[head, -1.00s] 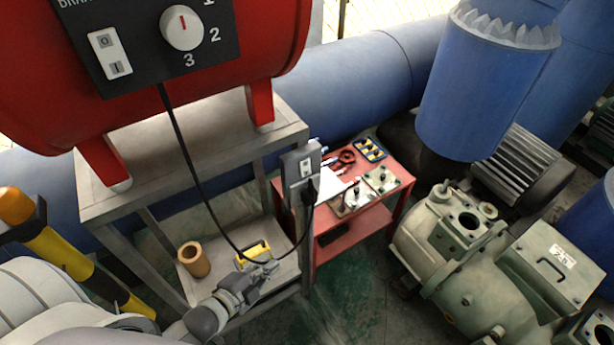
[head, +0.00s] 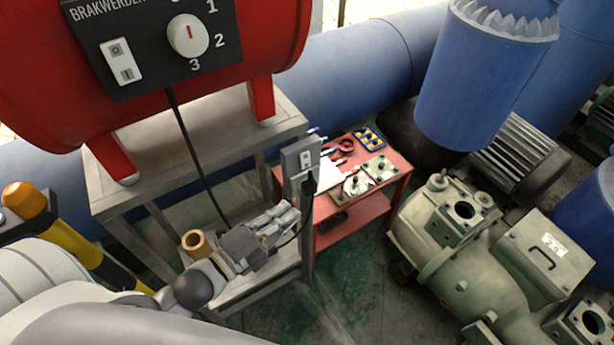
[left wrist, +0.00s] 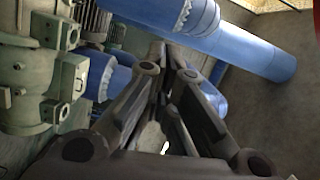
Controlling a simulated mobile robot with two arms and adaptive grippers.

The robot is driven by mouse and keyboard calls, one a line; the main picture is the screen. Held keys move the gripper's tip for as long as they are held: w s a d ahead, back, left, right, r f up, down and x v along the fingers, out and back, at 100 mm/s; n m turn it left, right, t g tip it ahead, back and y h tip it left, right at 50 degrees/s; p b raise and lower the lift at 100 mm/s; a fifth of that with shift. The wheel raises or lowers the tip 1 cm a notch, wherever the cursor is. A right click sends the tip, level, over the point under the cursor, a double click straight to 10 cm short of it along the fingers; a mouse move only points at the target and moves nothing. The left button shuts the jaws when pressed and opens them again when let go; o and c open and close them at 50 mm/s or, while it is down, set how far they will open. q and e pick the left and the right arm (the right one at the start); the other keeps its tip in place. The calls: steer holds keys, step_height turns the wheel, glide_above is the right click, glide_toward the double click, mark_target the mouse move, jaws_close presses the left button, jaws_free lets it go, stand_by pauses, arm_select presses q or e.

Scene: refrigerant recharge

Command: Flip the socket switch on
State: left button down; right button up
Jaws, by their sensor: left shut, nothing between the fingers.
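The grey socket box (head: 291,165) is mounted on the post of the metal stand. Its small white switch (head: 306,158) faces right, and a black plug with a cord (head: 311,184) sits below it. I cannot tell the switch's position. My left gripper (head: 292,209) is shut and empty, below and slightly left of the socket, apart from it. In the left wrist view its fingers (left wrist: 167,62) come together; the socket does not show there. My right gripper is not in view.
A red tank with a control panel (head: 150,50) stands on the metal stand (head: 200,150). A black cord hangs from the panel. A brown cylinder (head: 194,243) is on the lower shelf. A red tool table (head: 345,220) stands behind the socket, with a green-grey compressor (head: 470,270) at right.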

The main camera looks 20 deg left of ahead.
arm_select(q)
steer(key=w+p, duration=0.1)
steer(key=w, duration=0.2)
steer(key=w+p, duration=0.2)
steer(key=w, duration=0.2)
steer(key=w+f+p, duration=0.1)
steer(key=w, duration=0.3)
steer(key=shift+w+d, duration=0.2)
steer(key=shift+d, duration=0.2)
steer(key=shift+a+f, duration=0.2)
steer(key=shift+a, duration=0.2)
steer(key=shift+r+m, duration=0.1)
steer(key=shift+m, duration=0.2)
steer(key=d+v, duration=0.1)
steer(key=v, duration=1)
steer(key=shift+s, duration=0.45)
